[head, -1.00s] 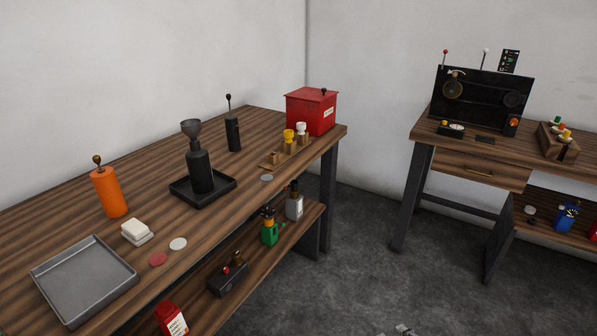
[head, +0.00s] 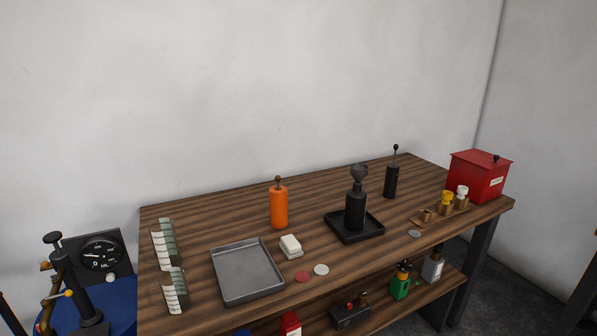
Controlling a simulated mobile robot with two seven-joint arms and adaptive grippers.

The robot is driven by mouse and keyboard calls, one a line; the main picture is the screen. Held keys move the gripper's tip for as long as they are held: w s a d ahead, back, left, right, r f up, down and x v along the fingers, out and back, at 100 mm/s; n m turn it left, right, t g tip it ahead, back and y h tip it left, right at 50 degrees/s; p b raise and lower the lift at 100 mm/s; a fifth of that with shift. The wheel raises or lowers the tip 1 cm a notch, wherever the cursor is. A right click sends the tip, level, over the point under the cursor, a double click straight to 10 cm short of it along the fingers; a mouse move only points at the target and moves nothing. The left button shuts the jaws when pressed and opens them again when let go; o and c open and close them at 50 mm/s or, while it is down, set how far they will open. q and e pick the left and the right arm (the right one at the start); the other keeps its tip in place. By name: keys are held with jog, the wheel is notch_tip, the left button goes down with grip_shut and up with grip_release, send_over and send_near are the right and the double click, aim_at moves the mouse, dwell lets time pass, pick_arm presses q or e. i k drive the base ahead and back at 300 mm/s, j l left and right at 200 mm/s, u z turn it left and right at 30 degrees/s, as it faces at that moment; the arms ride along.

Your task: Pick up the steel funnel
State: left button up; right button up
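The steel funnel (head: 359,173) is a small grey cone. It sits upright on top of a black bottle (head: 355,209). The bottle stands in a shallow black tray (head: 372,236) on the wooden workbench. Neither of my grippers shows in the head view.
On the workbench (head: 320,183) are an orange bottle (head: 279,207), a grey metal tray (head: 246,272), a black lever cylinder (head: 391,181) and a red box (head: 478,177). A lower shelf holds several small items. A blue round table (head: 112,300) with a gauge stands at left.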

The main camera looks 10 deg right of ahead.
aim_at(358, 170)
jog(key=l+u, duration=1)
jog(key=k+l+u, duration=0.15)
jog(key=l, duration=0.2)
jog(key=l+u, duration=0.15)
jog(key=l, duration=0.15)
jog(key=k+l+u, duration=0.15)
jog(key=l, duration=0.15)
jog(key=k+l, duration=0.15)
jog(key=l, duration=0.2)
jog(key=k+l+u, duration=0.1)
jog(key=l, duration=0.25)
jog(key=k+l, duration=0.15)
jog(key=l, duration=0.2)
